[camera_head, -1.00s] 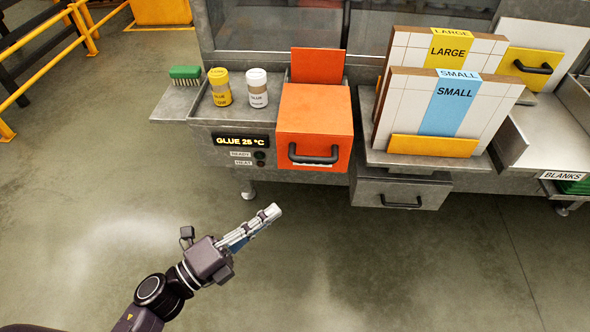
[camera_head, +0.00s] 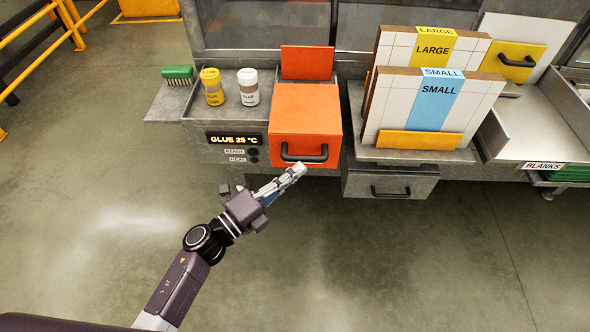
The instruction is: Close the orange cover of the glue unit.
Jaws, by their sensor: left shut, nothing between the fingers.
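The orange cover (camera_head: 305,112) of the glue unit is a box shape with a black bar handle (camera_head: 304,155) on its front. An upright orange panel (camera_head: 307,62) stands behind it. The glue unit's display (camera_head: 235,139) reads GLUE 25 °C, with READY and HEAT labels below. My left gripper (camera_head: 299,170) is shut and empty. In the picture its tips lie just below the handle; I cannot tell whether they touch it. My right gripper is not in view.
SMALL panels (camera_head: 437,100) and LARGE panels (camera_head: 433,48) stand at right. A grey drawer (camera_head: 390,186) sits below them. The floor in front is clear.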

